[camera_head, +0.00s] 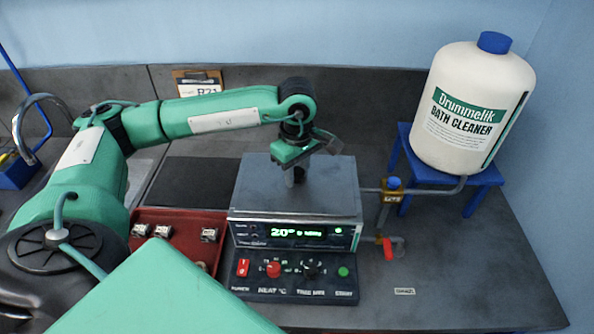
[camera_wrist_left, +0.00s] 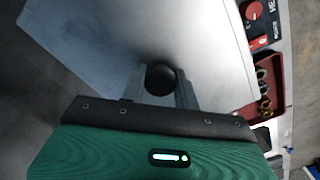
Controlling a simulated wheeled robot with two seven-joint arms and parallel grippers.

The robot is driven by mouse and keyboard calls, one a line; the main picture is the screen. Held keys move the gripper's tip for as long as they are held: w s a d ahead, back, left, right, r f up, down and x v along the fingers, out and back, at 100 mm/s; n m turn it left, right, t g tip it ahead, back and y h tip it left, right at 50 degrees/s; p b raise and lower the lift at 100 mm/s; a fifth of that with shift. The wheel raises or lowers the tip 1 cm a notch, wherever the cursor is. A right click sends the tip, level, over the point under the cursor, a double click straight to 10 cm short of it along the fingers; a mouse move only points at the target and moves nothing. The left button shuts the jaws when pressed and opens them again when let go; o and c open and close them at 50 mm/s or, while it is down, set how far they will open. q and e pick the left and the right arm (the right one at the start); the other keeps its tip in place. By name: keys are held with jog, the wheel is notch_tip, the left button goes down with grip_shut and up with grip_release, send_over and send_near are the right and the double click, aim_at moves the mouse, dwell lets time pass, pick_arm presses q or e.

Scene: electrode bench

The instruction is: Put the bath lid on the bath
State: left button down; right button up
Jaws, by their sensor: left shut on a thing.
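The bath (camera_head: 295,263) is a grey box with a lit green display, standing in the middle of the bench. The bath lid (camera_head: 333,190) is a flat grey plate lying level over the bath's top; I cannot tell whether a thin gap is left between them. My left gripper (camera_head: 298,172) is above the lid and shut on its dark round knob. In the left wrist view the two fingers (camera_wrist_left: 160,85) close around the black knob (camera_wrist_left: 160,78), with the grey lid (camera_wrist_left: 105,45) spreading out below. The right gripper does not show.
A red tray (camera_head: 180,222) with small parts lies left of the bath. A large bath cleaner bottle (camera_head: 470,110) stands on a blue stand (camera_head: 478,181) at the right, with a pipe and red-handled tap (camera_head: 388,248) beside the bath. The right front bench is mostly clear.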

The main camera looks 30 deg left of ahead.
pick_arm(q)
jog(key=shift+f, duration=0.2)
jog(key=c, duration=1)
grip_release()
jog(key=o, duration=0.5)
jog(key=shift+r+p, duration=0.4)
jog(key=shift+r, duration=1.2)
jog(key=shift+r+p, duration=0.65)
jog(key=shift+r, duration=1.3)
